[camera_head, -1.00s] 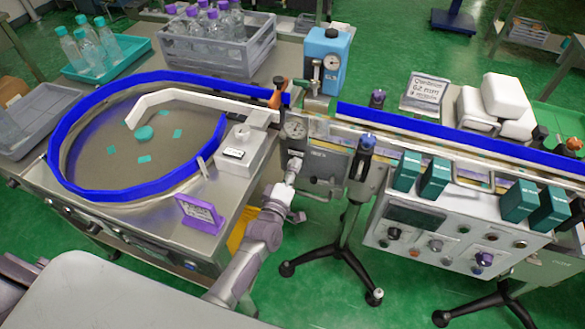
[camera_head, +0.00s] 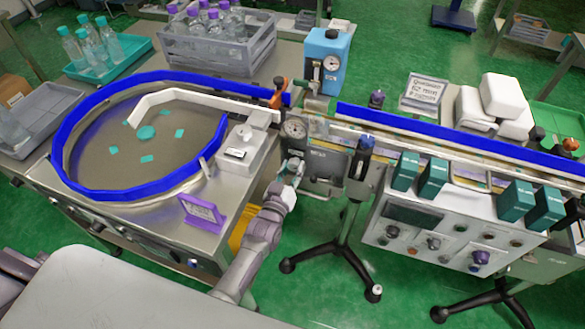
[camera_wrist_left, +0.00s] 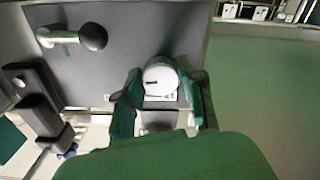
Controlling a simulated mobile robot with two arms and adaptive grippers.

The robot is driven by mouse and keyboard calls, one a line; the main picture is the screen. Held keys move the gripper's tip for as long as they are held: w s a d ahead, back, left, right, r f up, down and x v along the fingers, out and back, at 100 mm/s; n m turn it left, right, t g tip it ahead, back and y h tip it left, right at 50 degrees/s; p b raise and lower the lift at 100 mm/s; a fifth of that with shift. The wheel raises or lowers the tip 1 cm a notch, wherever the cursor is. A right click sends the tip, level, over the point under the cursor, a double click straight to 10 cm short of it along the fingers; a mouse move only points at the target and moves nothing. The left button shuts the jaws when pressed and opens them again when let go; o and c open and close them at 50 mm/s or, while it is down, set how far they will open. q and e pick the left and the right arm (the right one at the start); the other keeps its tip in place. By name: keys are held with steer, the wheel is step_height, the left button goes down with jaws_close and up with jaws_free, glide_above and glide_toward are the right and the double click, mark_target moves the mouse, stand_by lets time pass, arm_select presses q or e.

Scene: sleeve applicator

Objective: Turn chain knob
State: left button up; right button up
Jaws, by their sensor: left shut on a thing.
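The knob (camera_wrist_left: 160,79) is a round white knob with a dark mark on its face, on the grey machine panel in the left wrist view. My left gripper (camera_wrist_left: 158,101) has its green fingers on either side of the knob and is shut on it. In the head view my left gripper (camera_head: 292,168) is at the front of the grey machine box below the round dial (camera_head: 295,128). There it hides the knob. My right gripper is not in view.
A black ball-ended handle (camera_wrist_left: 92,37) sticks out from the panel near the knob. A dark-handled post on a tripod stand (camera_head: 340,235) stands just right of my gripper. The turntable (camera_head: 130,145) with its blue rim is to the left.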

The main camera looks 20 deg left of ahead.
arm_select(q)
steer(key=m, duration=0.4)
steer(key=shift+f+m, duration=0.1)
steer(key=shift+m, duration=0.2)
steer(key=m, duration=0.3)
steer(key=shift+m, duration=0.4)
steer(key=m+b, duration=0.1)
steer(key=m, duration=0.3)
steer(key=shift+s+a+m+b, duration=0.1)
steer(key=shift+m+b, duration=0.35)
steer(key=shift+m, duration=1.25)
steer(key=o, duration=1.1)
steer(key=shift+o, duration=0.2)
